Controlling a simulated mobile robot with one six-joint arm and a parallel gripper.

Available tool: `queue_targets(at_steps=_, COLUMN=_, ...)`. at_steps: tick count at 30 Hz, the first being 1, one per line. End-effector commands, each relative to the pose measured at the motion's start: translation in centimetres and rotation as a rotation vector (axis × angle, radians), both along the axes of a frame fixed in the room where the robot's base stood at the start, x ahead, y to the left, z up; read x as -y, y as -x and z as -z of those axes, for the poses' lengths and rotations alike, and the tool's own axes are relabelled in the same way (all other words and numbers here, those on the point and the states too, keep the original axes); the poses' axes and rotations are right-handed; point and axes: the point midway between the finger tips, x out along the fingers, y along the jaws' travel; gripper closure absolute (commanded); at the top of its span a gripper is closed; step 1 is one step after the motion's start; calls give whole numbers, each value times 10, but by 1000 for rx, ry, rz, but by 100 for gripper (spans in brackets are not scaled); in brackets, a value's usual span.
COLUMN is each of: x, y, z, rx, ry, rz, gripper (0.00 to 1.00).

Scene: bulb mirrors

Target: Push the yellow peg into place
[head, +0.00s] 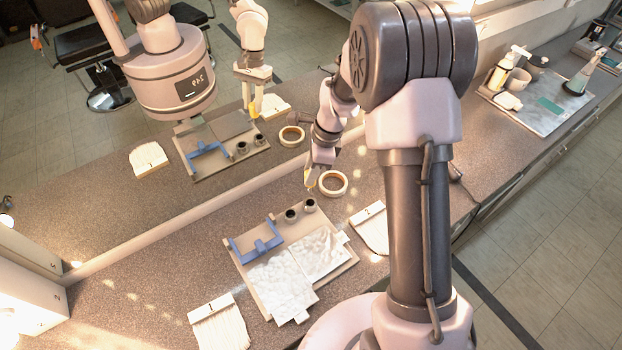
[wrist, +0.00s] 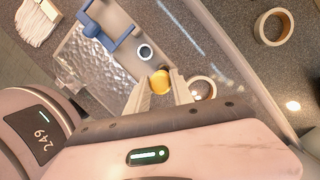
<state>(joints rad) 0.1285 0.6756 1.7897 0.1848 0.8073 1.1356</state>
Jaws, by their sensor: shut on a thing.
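My gripper (head: 316,166) is shut on the yellow peg (wrist: 160,82), which shows end-on between the fingertips in the wrist view. In the head view the peg (head: 308,184) is a small yellow sliver under the gripper, beside a tape roll. A tan board (head: 340,267) lies on the counter with a blue bracket (head: 257,246) and two dark round sockets (head: 291,215) (head: 310,205). The gripper is above and behind the sockets, toward the mirror.
The tape roll (head: 333,184) lies close right of the gripper. Shiny crumpled sheets (head: 283,285) cover the board's front. A mirror (head: 110,215) behind the counter reflects the board, tape and arm.

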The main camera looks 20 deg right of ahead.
Motion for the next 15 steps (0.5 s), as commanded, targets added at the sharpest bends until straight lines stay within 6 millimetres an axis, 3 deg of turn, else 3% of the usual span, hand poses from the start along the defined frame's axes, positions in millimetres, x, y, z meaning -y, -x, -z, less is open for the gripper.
queue_targets(at_steps=8, x=0, y=0, z=0, rx=0, ry=0, rz=-1, gripper=100)
queue_targets(at_steps=15, x=0, y=0, z=18, rx=-2, ry=0, rz=-1, gripper=100)
